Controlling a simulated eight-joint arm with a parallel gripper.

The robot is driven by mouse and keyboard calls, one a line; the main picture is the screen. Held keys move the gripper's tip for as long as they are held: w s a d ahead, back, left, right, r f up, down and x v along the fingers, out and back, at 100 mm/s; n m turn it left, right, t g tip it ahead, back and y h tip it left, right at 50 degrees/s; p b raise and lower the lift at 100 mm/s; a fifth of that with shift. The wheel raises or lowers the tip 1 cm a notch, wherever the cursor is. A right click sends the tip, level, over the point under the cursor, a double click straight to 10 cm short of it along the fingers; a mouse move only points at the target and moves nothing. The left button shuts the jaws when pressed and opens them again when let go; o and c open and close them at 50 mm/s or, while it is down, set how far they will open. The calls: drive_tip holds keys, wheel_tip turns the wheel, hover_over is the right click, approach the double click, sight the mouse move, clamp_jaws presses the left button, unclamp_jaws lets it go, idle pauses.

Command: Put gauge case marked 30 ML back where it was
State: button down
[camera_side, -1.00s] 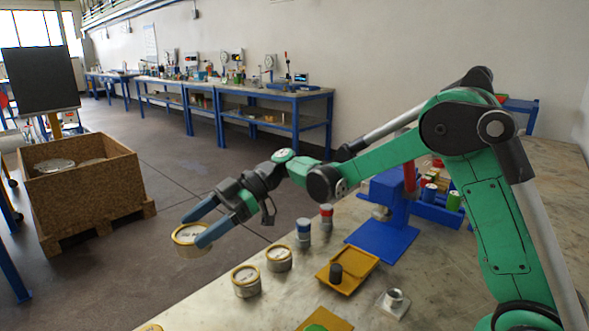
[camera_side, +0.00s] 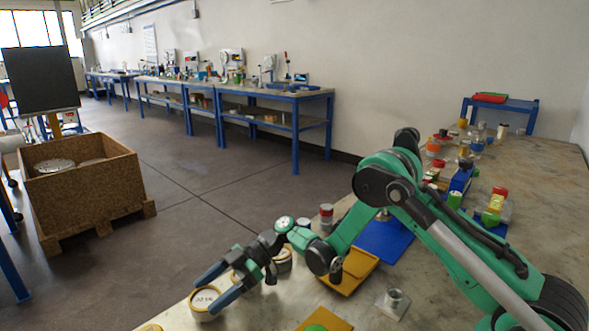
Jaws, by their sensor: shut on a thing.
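My gripper (camera_side: 209,293) is shut on a round, pale gauge case with a gold rim (camera_side: 204,298). One blue finger lies on each side of it. The case is upright, low over the left edge of the bench; I cannot tell whether it touches the top. Its lid carries dark lettering that ends in ML, but the number is too small to read surely. Two similar cases stand just behind and right of it: one (camera_side: 237,277) is mostly hidden by my gripper, and the other (camera_side: 284,262) is partly hidden by it.
A yellow tray (camera_side: 352,270) lies right of the cases, under my arm. A small metal fitting (camera_side: 393,302) stands nearer. A red-topped cylinder (camera_side: 326,214) stands behind. Another yellow tray with a green disc (camera_side: 318,328) is at the bottom edge. The bench drops off at left.

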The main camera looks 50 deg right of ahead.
drive_tip(key=shift+f, duration=0.6)
unclamp_jaws()
